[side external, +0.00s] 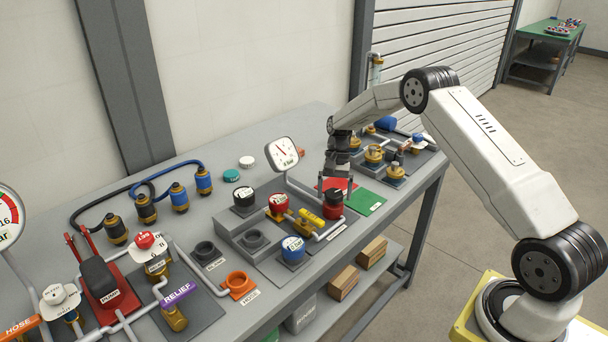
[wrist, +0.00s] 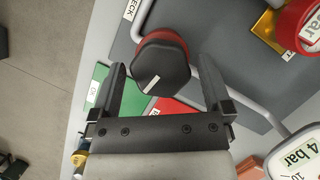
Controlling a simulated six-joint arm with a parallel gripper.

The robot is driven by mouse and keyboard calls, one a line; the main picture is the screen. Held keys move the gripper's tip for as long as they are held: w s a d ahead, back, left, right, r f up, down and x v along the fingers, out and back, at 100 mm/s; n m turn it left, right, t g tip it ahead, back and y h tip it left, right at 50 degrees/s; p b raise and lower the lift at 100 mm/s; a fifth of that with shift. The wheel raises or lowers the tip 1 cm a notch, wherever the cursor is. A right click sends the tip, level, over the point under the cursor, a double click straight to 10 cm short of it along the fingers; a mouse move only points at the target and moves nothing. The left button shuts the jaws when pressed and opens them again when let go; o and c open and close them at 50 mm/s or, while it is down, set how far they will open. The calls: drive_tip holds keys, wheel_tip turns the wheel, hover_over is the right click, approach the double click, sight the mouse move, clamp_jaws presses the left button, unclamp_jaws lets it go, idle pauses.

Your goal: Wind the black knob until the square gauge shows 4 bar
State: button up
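The black knob (wrist: 160,72) has a faceted top with a white pointer line and sits on a red collar. In the side view it is the dark and red knob (side external: 333,205) at the right end of the grey panel. My gripper (wrist: 163,66) is open, with its fingertips on either side of the knob and a gap to each. In the side view my gripper (side external: 336,187) is just over the knob. The square gauge (side external: 283,153) stands behind on a pipe, its needle too small to read. A corner of it, marked "4 bar", shows in the wrist view (wrist: 298,157).
A red-topped valve (side external: 278,204), a yellow handle (side external: 310,216) and a blue knob (side external: 292,249) are close to the left. A green pad (side external: 364,202) lies to the right. Pipes run around the knob. The bench's front edge is near.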

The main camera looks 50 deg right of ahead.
drive_tip(key=v, duration=0.7)
drive_tip(key=shift+d+r, duration=0.2)
drive_tip(key=shift+r, duration=0.15)
drive_tip(key=shift+w+a, duration=0.1)
drive_tip(key=shift+s+a+r+n, duration=0.25)
drive_tip(key=shift+a+r+n, duration=0.1)
drive_tip(key=shift+a, duration=0.35)
drive_tip(key=s+a+r+n+t+h, duration=0.1)
drive_tip(key=s+a+n+t, duration=0.1)
drive_tip(key=s+a+n, duration=0.3)
drive_tip(key=s+a+r+n+t+h, duration=0.1)
drive_tip(key=s+a+n, duration=0.4)
drive_tip(key=s+a, duration=0.6)
drive_tip(key=s+t+h, duration=0.1)
drive_tip(key=s+t, duration=0.1)
drive_tip(key=s, duration=0.4)
drive_tip(key=shift+s+a+h, duration=0.25)
drive_tip(key=shift+s+h, duration=0.05)
drive_tip(key=shift+s, duration=0.1)
idle(3.5)
